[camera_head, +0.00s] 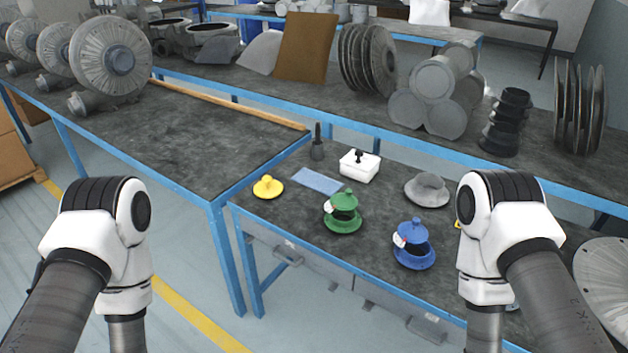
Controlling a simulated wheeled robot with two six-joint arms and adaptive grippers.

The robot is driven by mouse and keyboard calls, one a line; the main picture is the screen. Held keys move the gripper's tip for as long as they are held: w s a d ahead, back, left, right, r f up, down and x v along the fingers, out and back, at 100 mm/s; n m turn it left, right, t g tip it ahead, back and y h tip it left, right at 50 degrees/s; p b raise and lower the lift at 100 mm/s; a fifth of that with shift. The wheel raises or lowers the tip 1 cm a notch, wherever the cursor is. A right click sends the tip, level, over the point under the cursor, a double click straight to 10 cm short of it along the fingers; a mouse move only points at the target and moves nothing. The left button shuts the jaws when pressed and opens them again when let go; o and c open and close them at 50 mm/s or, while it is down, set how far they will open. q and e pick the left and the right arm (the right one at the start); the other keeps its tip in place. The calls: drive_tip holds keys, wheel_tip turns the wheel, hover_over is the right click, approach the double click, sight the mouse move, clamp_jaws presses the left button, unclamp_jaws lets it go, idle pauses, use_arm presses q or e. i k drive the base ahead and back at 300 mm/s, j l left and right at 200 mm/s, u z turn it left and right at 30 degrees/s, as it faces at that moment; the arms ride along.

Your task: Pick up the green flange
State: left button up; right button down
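The green flange (343,209) sits on the dark bench top (290,222) near its front edge, in the middle of the head view. It has a round base, a raised top and a small white tag on its left side. My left arm stands at the lower left and my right arm at the lower right, with their ends pointing down. Both grippers are below the picture's lower edge or hidden behind the arms. Nothing of mine touches the green flange.
A yellow flange (267,187) lies left of the green flange and a blue flange (414,246) lies right of it. Behind are a blue plate (317,181), a white box (359,166) and a grey flange (428,190). The adjoining left bench (190,140) has a wide clear area.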

sight(335, 225)
drive_tip(key=i+j+z, duration=0.1)
drive_tip(key=j, duration=0.25)
drive_tip(key=i+j+z, duration=0.25)
drive_tip(key=j, duration=0.45)
drive_tip(key=i+j+z, duration=0.1)
drive_tip(key=j, duration=0.25)
drive_tip(key=i+j+z, duration=0.1)
drive_tip(key=j, duration=0.3)
drive_tip(key=i, duration=0.1)
